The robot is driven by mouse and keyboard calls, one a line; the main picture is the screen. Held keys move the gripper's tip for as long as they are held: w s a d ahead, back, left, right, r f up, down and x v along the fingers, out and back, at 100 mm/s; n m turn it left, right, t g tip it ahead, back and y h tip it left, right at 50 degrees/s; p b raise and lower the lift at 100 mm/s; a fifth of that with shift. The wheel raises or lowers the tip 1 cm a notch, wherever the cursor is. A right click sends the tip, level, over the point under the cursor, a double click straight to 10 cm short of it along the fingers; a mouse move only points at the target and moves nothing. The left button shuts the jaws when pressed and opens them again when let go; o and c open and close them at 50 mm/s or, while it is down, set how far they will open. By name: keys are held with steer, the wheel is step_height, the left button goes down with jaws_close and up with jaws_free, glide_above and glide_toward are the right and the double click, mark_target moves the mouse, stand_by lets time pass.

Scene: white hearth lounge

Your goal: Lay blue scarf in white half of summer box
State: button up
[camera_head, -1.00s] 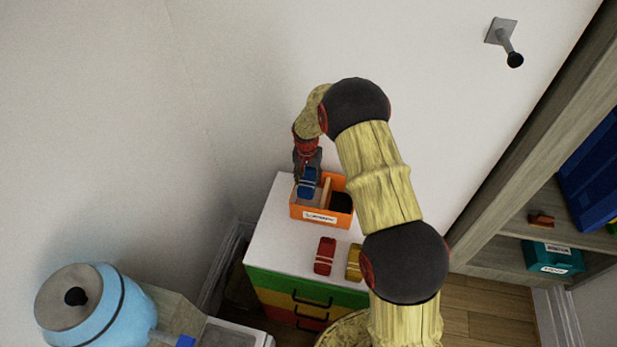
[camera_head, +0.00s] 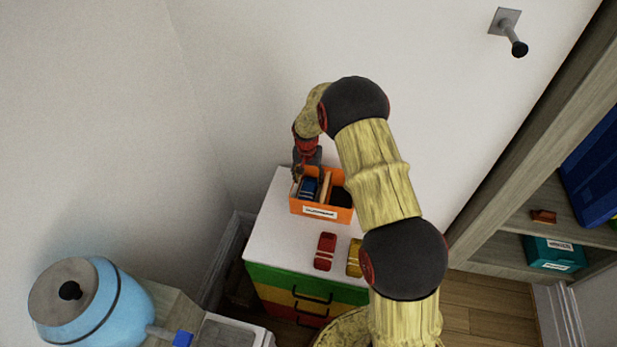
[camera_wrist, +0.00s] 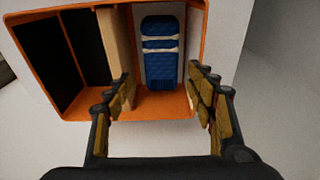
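The orange box (camera_head: 326,212) stands on top of the cabinet, with a white label on its front that is too small to read. A wooden divider (camera_wrist: 115,42) splits it into a black half (camera_wrist: 83,47) and a white half (camera_wrist: 187,90). The blue scarf (camera_wrist: 160,65), folded with pale bands, lies inside the white half; it also shows in the head view (camera_head: 309,189). My gripper (camera_wrist: 161,85) is open, its fingers apart at either side of the scarf's near end and not closed on it. In the head view my gripper (camera_head: 304,174) is at the box's back left.
A red folded item (camera_head: 325,251) and a yellow one (camera_head: 354,258) lie on the white cabinet top (camera_head: 282,235) in front of the box. The wall is close behind. A teal box (camera_head: 553,253) sits on the shelf at right. A blue pot (camera_head: 90,302) is at lower left.

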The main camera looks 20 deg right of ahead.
steer(key=shift+o, duration=0.9)
step_height(320, 180, up, 12)
steer(key=s, duration=0.1)
steer(key=shift+a, duration=0.4)
steer(key=shift+s+f, duration=0.1)
steer(key=s+a+r+n+t+b, duration=0.1)
steer(key=s+b, duration=0.4)
steer(key=s, duration=0.7)
steer(key=s+a+r+n+t+b, duration=0.2)
steer(key=s+r+b, duration=0.3)
steer(key=s, duration=0.8)
steer(key=s+a+r+n+t+b, duration=0.1)
steer(key=s+a+r+n+b, duration=0.2)
steer(key=s, duration=0.9)
steer(key=shift+s+a+r+n+y+b, duration=0.3)
steer(key=shift+a+r+n+y+b, duration=0.15)
steer(key=shift+r+b, duration=0.55)
